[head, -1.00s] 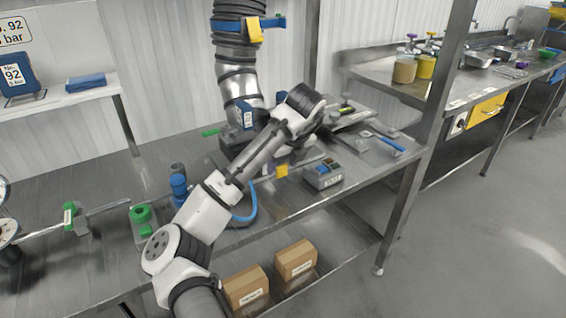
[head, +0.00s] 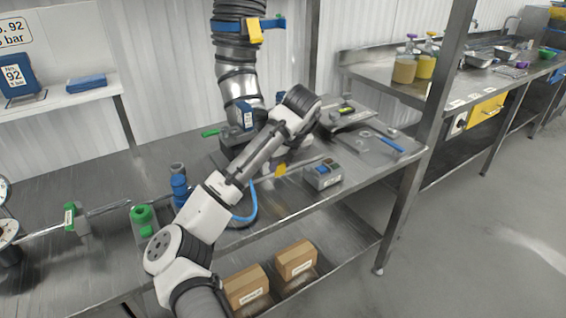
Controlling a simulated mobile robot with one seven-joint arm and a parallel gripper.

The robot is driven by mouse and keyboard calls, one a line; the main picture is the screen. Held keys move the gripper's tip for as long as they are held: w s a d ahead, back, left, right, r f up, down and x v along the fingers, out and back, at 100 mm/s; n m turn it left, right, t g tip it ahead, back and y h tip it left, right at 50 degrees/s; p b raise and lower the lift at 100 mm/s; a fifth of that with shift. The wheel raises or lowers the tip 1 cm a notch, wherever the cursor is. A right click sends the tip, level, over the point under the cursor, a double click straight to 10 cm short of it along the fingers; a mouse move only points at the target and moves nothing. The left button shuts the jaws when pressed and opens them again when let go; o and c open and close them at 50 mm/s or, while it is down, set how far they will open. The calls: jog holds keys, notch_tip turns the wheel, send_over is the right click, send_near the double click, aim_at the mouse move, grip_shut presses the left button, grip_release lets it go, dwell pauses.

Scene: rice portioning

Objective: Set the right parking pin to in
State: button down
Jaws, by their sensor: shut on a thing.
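My arm reaches from the bottom of the head view up to its wrist beside the machine under the thick hose. My gripper (head: 290,150) points down below the wrist, largely hidden by my own arm. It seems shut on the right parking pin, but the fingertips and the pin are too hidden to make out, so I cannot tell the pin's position. A yellow tag (head: 280,170) shows just below the gripper. A green handle (head: 210,133) sticks out at the machine's left side.
The steel table (head: 110,180) carries a blue fitting (head: 179,185), a green-topped part (head: 142,218) and a grey box with buttons (head: 322,175). A blue hose (head: 253,205) curves beside my forearm. The ribbed hose (head: 238,65) hangs above. Cardboard boxes (head: 246,284) sit on the lower shelf.

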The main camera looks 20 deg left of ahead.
jog(key=shift+w+a+r+p, duration=0.15)
jog(key=shift+w+a+p, duration=0.2)
jog(key=shift+w+a, duration=0.7)
jog(key=shift+s+a, duration=0.15)
jog(key=c, duration=1)
grip_release()
jog(key=shift+c, duration=0.2)
jog(key=b+v, duration=0.1)
jog(key=v, duration=1.2)
jog(key=shift+d+r, duration=0.2)
jog(key=shift+r, duration=0.05)
